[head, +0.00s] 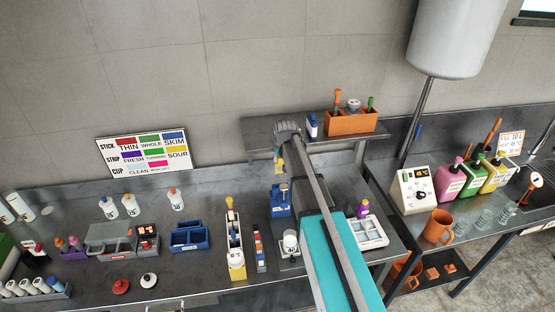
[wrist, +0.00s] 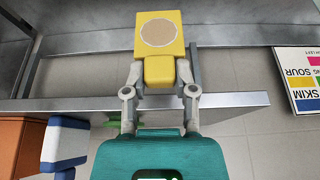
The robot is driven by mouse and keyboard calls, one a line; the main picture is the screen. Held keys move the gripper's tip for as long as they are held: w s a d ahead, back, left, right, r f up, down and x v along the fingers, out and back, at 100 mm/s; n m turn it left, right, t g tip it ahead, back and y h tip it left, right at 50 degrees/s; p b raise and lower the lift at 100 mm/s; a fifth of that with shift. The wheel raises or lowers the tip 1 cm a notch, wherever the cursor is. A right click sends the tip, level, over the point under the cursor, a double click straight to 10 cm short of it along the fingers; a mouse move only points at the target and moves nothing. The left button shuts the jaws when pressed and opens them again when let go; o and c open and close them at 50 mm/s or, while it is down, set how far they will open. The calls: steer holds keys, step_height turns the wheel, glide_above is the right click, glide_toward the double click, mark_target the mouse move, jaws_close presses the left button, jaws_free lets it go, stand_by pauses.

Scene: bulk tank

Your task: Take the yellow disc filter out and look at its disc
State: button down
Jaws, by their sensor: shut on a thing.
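The yellow disc filter (wrist: 158,70) is in my gripper (wrist: 160,78), its yellow handle between the two grey fingers. Its square yellow head faces the wrist camera and bears a round disc (wrist: 158,33). The disc looks plain pale tan, with no clear specks or marks at this size. In the head view the yellow filter (head: 279,166) is small and partly hidden by my gripper (head: 282,150). It is held up above the bench, near the raised shelf.
A raised shelf (head: 268,128) carries an orange caddy (head: 352,124) and a small blue-and-white bottle (head: 312,126). Below stand a blue device (head: 281,202), a yellow-and-white device (head: 236,262) and a blue tray (head: 190,237). A colour chart (head: 148,149) is on the wall.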

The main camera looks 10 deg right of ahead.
steer(key=shift+r+p, duration=2.65)
steer(key=shift+r, duration=0.15)
stand_by(0.5)
steer(key=shift+d, duration=0.15)
